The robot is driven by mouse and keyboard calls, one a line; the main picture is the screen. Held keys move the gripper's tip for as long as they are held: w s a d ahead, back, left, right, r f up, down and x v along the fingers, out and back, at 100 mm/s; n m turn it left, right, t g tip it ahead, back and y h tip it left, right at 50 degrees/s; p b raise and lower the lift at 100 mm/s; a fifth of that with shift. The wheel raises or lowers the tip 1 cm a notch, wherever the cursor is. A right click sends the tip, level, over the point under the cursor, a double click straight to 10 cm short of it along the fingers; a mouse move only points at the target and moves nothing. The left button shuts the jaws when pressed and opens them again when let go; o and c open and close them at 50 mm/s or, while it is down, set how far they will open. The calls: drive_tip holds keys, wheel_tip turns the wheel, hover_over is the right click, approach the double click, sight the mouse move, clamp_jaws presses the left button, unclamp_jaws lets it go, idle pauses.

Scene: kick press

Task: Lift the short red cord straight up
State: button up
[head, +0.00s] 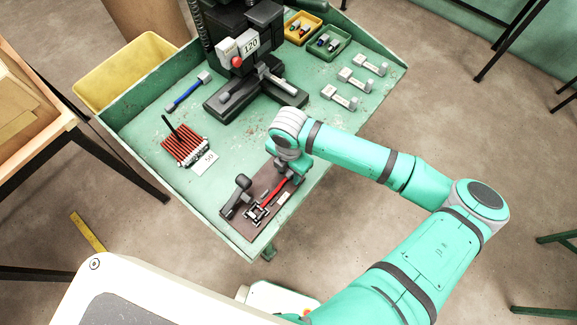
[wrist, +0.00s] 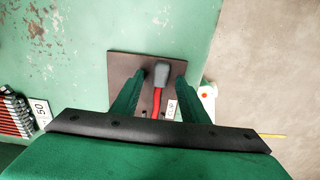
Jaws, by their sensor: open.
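The short red cord (head: 273,188) lies on a dark brown plate (head: 237,213) at the front corner of the green bench. In the wrist view the cord (wrist: 156,104) has a dark grey end piece (wrist: 163,77). My gripper (wrist: 160,74) is open, its two green fingers on either side of the cord and its grey end, with gaps on both sides. In the head view my gripper (head: 291,166) is over the far end of the cord and hides part of it. I cannot tell the fingertips' height above the plate.
A dark lever or clamp (head: 243,183) stands on the plate beside the cord. A bundle of red cords (head: 183,146) lies left, by a "50" card (head: 205,162). The black press (head: 243,75), blue cord (head: 187,92) and several grey-ended pieces (head: 340,97) lie farther back.

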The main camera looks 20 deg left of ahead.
drive_tip(key=shift+f, duration=0.15)
clamp_jaws()
drive_tip(key=shift+r, duration=2.1)
